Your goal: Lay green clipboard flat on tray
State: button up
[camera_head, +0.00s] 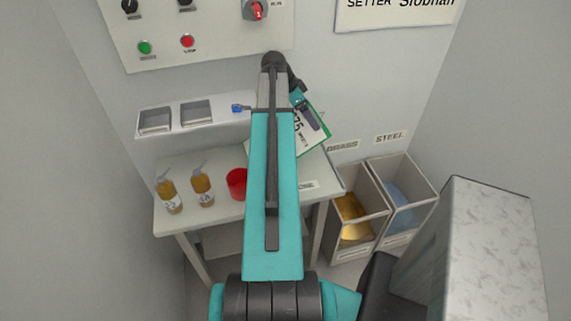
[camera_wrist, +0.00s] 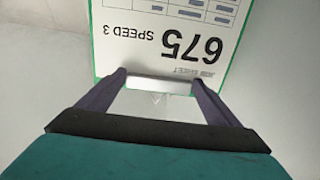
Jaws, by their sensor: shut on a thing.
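The green clipboard (camera_head: 318,142) shows partly behind my arm, over the right back of the table. It bears a white sheet marked 675 SPEED 3 in the wrist view (camera_wrist: 170,25). My gripper (camera_wrist: 158,82) is shut on the clipboard at its metal clip edge; in the head view my gripper (camera_head: 312,115) is at the clipboard's upper part. The clipboard looks tilted; I cannot tell whether it touches the table. Two shallow grey compartments sit in a wall shelf (camera_head: 176,129). I cannot tell which thing is the tray; my arm hides part of the table.
The table (camera_head: 225,213) carries two amber bottles (camera_head: 168,193) (camera_head: 202,188) and a red cup (camera_head: 236,184). A blue item (camera_head: 238,108) lies on the shelf. BRASS (camera_head: 362,248) and STEEL (camera_head: 412,222) bins stand right of the table. A control panel (camera_head: 215,50) hangs above.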

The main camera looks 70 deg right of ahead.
aim_at(307, 123)
jog(key=shift+f+b, duration=1.05)
jog(key=shift+f, duration=1.1)
jog(key=o, duration=1.4)
jog(key=shift+r, duration=0.1)
jog(key=shift+s+d+r+p, duration=0.2)
jog(key=shift+s+d+r, duration=0.4)
jog(key=shift+s+d, duration=0.25)
jog(key=shift+s+d+r+p, duration=0.2)
jog(key=shift+s+d+r, duration=0.5)
jog(key=shift+s, duration=0.2)
jog(key=shift+s+d+r+p, duration=0.2)
jog(key=shift+s+d+r, duration=0.35)
jog(key=shift+s+d, duration=0.3)
